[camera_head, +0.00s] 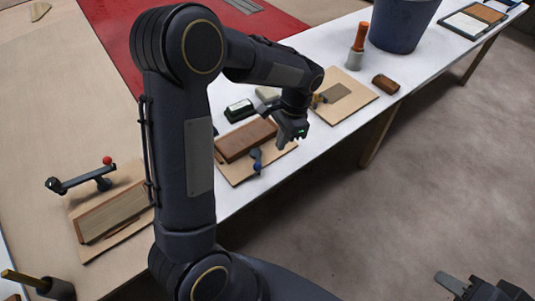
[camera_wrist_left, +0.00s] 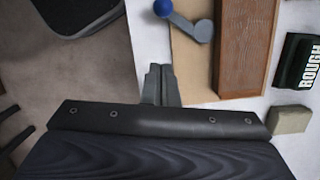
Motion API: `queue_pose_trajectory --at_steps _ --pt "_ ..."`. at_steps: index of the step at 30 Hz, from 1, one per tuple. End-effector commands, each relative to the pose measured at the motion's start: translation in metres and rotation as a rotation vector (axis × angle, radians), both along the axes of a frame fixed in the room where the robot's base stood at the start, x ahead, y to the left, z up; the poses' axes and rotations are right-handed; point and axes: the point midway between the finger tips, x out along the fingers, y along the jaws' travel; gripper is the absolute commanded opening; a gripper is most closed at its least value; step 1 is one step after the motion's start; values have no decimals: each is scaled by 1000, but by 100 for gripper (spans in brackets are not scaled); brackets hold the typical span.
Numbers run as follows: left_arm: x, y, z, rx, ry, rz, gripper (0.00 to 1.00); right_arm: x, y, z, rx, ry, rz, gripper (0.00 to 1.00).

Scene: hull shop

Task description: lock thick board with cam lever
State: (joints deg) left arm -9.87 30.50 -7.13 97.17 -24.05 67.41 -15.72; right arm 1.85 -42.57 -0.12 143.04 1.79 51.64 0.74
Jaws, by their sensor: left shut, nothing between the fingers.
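A thick reddish-brown board (camera_head: 250,138) lies on a plywood base (camera_head: 236,175) on the white table. It also shows in the left wrist view (camera_wrist_left: 243,45). My right gripper (camera_head: 452,284) is partly in view at lower right, away from the table.
A second fixture at left holds a board (camera_head: 112,215) and a red-knobbed lever (camera_head: 107,160). A black block (camera_wrist_left: 300,62) marked ROUGH and a tan block (camera_wrist_left: 288,120) lie near the thick board. A dark bucket (camera_head: 402,22) stands at the back. Floor at right is clear.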

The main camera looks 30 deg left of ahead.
Motion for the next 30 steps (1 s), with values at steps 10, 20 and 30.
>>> queue_pose_trajectory --at_steps 10,20,30 --pt "-29 19 -37 -1 0 1 0 0 0 2 0 0 0 36" --pt "-37 25 -41 0 0 -1 0 0 0 3 0 0 0 36" --pt "-38 25 -41 0 0 -16 0 0 0 3 0 0 0 36"
